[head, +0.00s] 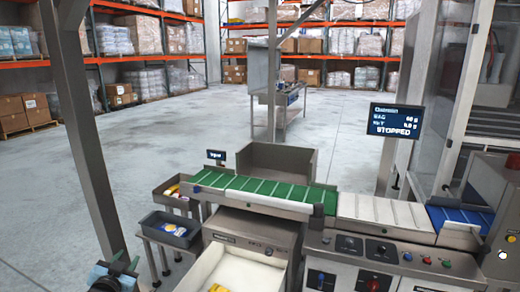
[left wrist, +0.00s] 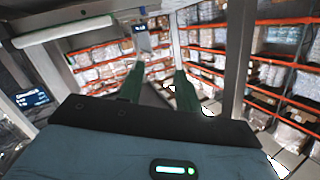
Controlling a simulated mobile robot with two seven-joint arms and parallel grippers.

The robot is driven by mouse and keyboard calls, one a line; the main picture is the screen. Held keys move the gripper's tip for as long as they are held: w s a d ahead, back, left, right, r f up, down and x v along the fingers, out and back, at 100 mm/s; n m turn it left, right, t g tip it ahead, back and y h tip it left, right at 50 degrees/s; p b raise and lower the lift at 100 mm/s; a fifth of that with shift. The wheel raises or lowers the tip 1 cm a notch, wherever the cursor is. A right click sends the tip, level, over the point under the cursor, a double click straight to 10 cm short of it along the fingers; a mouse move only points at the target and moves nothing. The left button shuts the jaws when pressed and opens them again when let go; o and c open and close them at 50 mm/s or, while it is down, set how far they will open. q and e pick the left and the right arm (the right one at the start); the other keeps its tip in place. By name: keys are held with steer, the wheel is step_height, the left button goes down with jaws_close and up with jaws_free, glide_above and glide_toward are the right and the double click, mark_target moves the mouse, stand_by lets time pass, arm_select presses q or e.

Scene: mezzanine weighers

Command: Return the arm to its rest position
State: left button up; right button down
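My left gripper (head: 118,262) shows at the bottom left corner of the head view, low and in front of the grey steel post. In the left wrist view its two green fingers (left wrist: 160,82) stand apart with nothing held between them, so it is open. The rest of the left arm is mostly out of the frame. My right gripper is in neither view.
A weigher with a green belt (head: 265,190) stands ahead. Left of it are a grey bin (head: 168,240) with packets and another tray (head: 165,198). A white tray (head: 245,272) lies in front. A steel post (head: 85,140) rises near my left arm. A screen (head: 396,120) reads STOPPED.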

arm_select(q)
steer(key=s+d+f+g+h, duration=0.1)
steer(key=s+d+f, duration=0.2)
steer(key=s+f, duration=0.35)
steer(key=s+d+f+g, duration=0.2)
steer(key=s+d+f, duration=0.1)
steer(key=s+f, duration=0.3)
steer(key=s+d+f+g+h, duration=0.1)
steer(key=s+d+f, duration=0.35)
steer(key=s, duration=0.25)
steer(key=s+d+f+g, duration=0.1)
steer(key=s+d, duration=0.1)
steer(key=s, duration=0.6)
steer(key=s+d+f+n+g+h, duration=0.1)
steer(key=s+d+f, duration=0.1)
steer(key=s, duration=0.7)
steer(key=s+d+f+g, duration=0.1)
steer(key=s+d+f, duration=0.1)
steer(key=s, duration=0.7)
steer(key=shift+s+d+n, duration=0.25)
steer(key=shift+d+n, duration=0.15)
steer(key=shift+d, duration=0.45)
steer(key=shift+s+f, duration=0.1)
